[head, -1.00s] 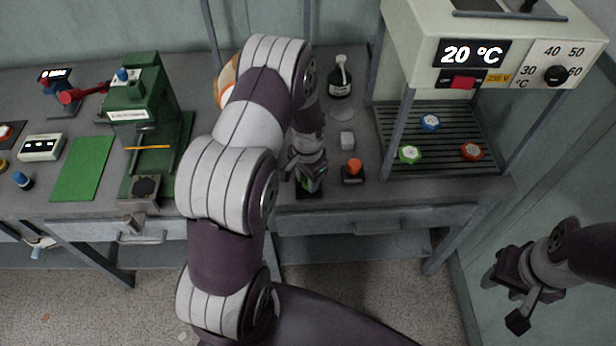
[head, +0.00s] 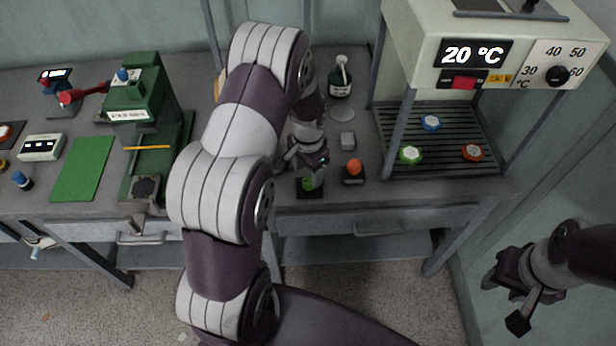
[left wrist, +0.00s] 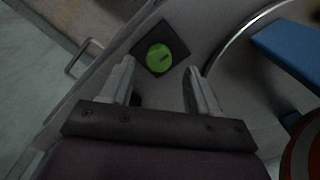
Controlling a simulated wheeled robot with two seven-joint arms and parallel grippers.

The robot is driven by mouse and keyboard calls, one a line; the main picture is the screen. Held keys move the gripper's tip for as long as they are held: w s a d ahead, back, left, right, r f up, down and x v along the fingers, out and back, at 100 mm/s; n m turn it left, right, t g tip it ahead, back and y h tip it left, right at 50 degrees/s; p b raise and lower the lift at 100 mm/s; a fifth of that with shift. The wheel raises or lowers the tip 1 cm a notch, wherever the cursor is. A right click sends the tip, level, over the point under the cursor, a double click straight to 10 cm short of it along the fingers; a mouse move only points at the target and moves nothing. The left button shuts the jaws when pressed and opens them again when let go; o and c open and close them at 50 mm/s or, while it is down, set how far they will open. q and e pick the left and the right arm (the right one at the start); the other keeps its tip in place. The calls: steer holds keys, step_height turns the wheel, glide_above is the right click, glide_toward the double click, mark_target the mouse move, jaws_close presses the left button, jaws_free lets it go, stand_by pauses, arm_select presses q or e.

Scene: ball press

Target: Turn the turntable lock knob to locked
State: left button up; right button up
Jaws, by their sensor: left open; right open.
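A green knob (head: 309,183) on a dark square base shows just below my left gripper (head: 310,163) at the bench's front part. In the left wrist view the green knob (left wrist: 160,58) has a short dark mark on its face and lies ahead of my open left fingertips (left wrist: 160,74), apart from them. I cannot read whether the knob stands at locked. No turntable shows clearly in the head view; my left arm covers that part of the bench. My right gripper (head: 515,285) is open and empty at the lower right, away from the bench.
A green press (head: 140,110) stands left. A curved metal rim (left wrist: 235,40) runs beside the knob.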

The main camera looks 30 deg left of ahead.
mark_target(308, 182)
arm_select(q)
step_height(308, 182, up, 9)
steer(key=shift+s, duration=0.1)
stand_by(0.4)
